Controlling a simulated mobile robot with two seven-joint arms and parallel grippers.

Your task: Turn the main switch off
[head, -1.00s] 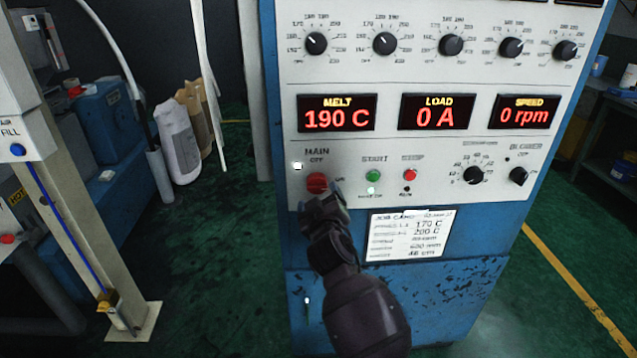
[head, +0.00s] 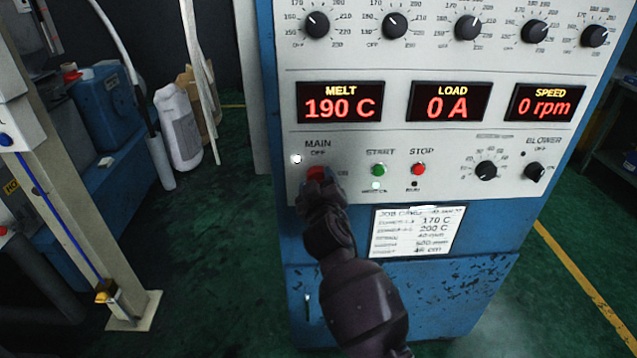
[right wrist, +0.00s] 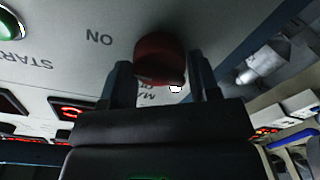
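The main switch is a red rotary knob (head: 317,173) at the lower left of the white control panel (head: 450,145), under the labels MAIN and OFF. My right gripper (head: 322,187) is at the knob and covers its lower part in the head view. In the right wrist view the red knob (right wrist: 158,57) sits between the two spread fingers (right wrist: 160,80), with the ON label beside it. The fingers look open around it; firm contact cannot be made out. The knob's pointer direction is hard to tell. My left gripper is not in view.
A white lamp (head: 296,159) glows beside the knob. The green start button (head: 378,170) and red stop button (head: 418,169) are to the right. The job card (head: 415,232) is below. The displays are lit.

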